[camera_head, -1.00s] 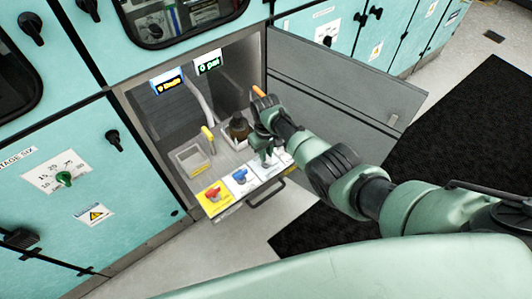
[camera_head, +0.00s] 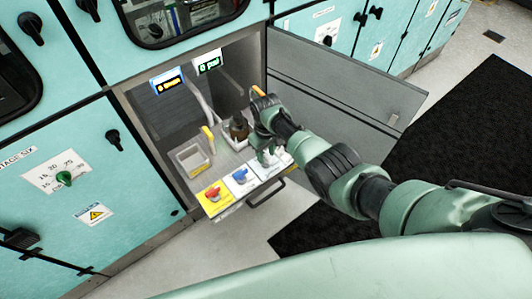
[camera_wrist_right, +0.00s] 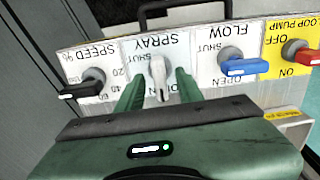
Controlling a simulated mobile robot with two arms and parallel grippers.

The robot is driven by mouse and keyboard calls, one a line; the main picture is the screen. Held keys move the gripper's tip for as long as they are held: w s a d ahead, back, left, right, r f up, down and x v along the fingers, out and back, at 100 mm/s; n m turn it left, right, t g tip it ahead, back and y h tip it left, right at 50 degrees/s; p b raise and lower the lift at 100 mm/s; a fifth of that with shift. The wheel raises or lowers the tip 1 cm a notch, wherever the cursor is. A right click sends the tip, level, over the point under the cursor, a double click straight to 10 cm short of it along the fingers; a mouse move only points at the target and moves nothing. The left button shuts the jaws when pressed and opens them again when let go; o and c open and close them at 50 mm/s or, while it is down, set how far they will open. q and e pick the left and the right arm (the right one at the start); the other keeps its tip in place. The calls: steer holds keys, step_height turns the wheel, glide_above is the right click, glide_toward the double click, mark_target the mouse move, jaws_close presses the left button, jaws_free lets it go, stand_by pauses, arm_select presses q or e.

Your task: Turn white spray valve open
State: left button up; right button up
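The white spray valve (camera_wrist_right: 158,78) is a white handle on the panel plate labelled SPRAY, seen upside down in the right wrist view. Its handle points down the picture, towards my right gripper (camera_wrist_right: 160,92). The gripper's two green fingers are open, one on each side of the handle, with narrow gaps visible. In the head view my right gripper (camera_head: 266,157) is over the control panel and mostly hides the valve. My left gripper is not in view.
Beside the valve are a blue flow valve (camera_wrist_right: 236,68), a red loop pump switch (camera_wrist_right: 302,54) and a black speed knob (camera_wrist_right: 82,88). An open grey door (camera_head: 340,90) is at right.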

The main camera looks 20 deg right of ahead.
mark_target(266, 155)
step_height(266, 155, up, 8)
steer(key=shift+f+p, duration=0.1)
steer(key=shift+p, duration=0.55)
